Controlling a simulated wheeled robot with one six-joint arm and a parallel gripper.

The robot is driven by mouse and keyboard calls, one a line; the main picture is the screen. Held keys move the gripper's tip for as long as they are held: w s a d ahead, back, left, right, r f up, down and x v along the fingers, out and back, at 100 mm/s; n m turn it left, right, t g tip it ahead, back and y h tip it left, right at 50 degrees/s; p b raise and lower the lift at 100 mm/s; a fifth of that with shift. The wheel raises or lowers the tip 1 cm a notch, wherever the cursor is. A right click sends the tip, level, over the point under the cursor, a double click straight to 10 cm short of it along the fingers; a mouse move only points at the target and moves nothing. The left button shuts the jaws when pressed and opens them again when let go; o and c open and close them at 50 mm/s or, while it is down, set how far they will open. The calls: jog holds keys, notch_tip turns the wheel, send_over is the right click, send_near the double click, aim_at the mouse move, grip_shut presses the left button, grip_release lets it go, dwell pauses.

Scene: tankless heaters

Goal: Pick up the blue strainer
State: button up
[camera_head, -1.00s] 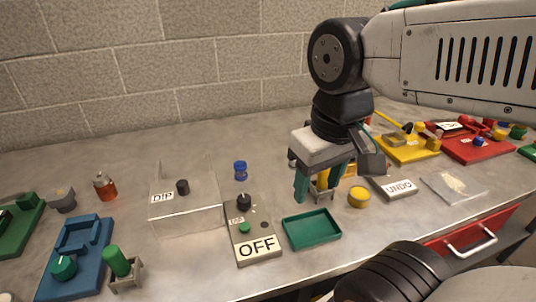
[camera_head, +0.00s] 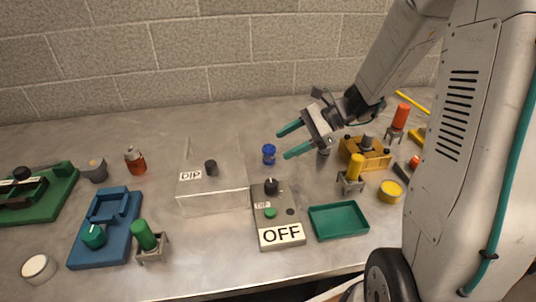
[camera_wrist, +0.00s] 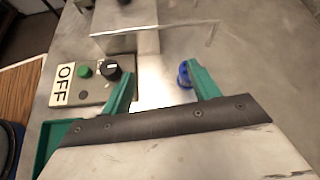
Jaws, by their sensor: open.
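The blue strainer (camera_head: 269,154) is a small blue piece standing on the metal counter, between the clear box and my gripper in the head view. My gripper (camera_head: 287,142) has two green fingers, spread apart and empty, and points left toward the strainer. In the wrist view the strainer (camera_wrist: 185,75) shows just inside the right finger, near its tip. My gripper (camera_wrist: 160,80) spans it and bare counter there. I cannot tell whether the finger touches the strainer.
A clear box labelled DIP (camera_head: 212,190) stands left of the strainer. A grey OFF panel (camera_head: 278,222) with knobs lies in front, beside a green tray (camera_head: 338,220).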

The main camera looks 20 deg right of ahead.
aim_at(273, 147)
jog(key=w+d+f+m+t, duration=0.1)
jog(key=w+d+f+m, duration=0.1)
jog(key=w+f+m, duration=0.1)
jog(key=shift+d+t, duration=0.3)
jog(key=shift+t, duration=0.1)
jog(key=shift+w+a+f, duration=0.2)
jog(key=shift+f, duration=0.05)
jog(key=x, duration=0.6)
jog(key=shift+w+a, duration=0.25)
jog(key=shift+a, duration=0.15)
jog(key=c, duration=1.1)
